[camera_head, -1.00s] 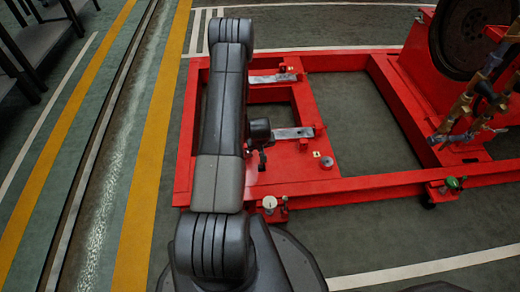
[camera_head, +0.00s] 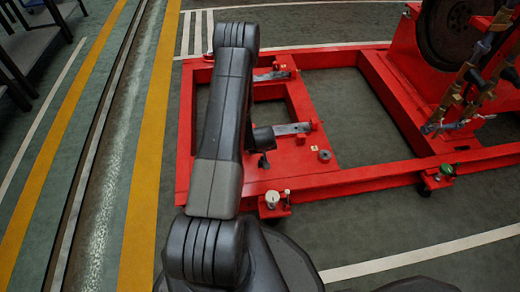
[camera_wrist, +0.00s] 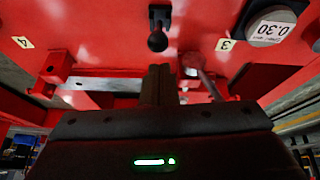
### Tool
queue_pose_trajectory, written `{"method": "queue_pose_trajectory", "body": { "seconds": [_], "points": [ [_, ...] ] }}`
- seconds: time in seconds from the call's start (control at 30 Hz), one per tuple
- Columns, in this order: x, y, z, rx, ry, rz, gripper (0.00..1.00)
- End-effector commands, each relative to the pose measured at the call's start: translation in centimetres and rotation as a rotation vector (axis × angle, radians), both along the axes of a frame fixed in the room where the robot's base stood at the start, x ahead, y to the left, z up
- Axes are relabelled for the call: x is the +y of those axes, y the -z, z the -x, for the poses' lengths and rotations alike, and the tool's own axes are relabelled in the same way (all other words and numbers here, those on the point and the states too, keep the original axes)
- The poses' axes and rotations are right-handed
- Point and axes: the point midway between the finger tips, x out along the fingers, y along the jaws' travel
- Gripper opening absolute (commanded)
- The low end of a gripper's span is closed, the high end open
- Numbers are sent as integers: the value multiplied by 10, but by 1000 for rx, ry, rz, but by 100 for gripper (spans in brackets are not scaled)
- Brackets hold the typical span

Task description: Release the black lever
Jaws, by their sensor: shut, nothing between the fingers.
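A black lever (camera_wrist: 158,29) with a round ball end shows at the top middle of the wrist view, against a red surface. My gripper (camera_wrist: 157,72) is below it in that view, with its dark fingers together and pointing toward the ball end. A gap shows between the fingertips and the ball in the picture; the distance in depth is hard to tell. Nothing is seen between the fingers. In the head view my arm covers part of the red frame (camera_head: 335,184), and a small dark piece beside it cannot be clearly told as lever or gripper.
Labels "4" (camera_wrist: 22,42) and "3" (camera_wrist: 225,44) flank the lever. A round part marked 0.30 (camera_wrist: 272,24) is at the right. The frame has metal plates (camera_head: 292,129) and a large dark wheel (camera_head: 452,38). Open floor lies left, with a yellow line (camera_head: 150,150).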

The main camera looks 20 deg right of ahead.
Motion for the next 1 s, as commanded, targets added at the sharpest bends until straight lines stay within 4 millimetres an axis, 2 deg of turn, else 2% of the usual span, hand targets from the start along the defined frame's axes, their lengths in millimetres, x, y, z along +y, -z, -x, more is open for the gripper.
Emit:
{"method": "queue_pose_trajectory", "body": {
  "seconds": [0.53,0.83,1.0],
  "points": [
    [-3,6,-14,0,0,0,0],
    [-4,5,-15,0,0,0,0],
    [0,-6,-20,-2,-1,1,0]
  ]
}}
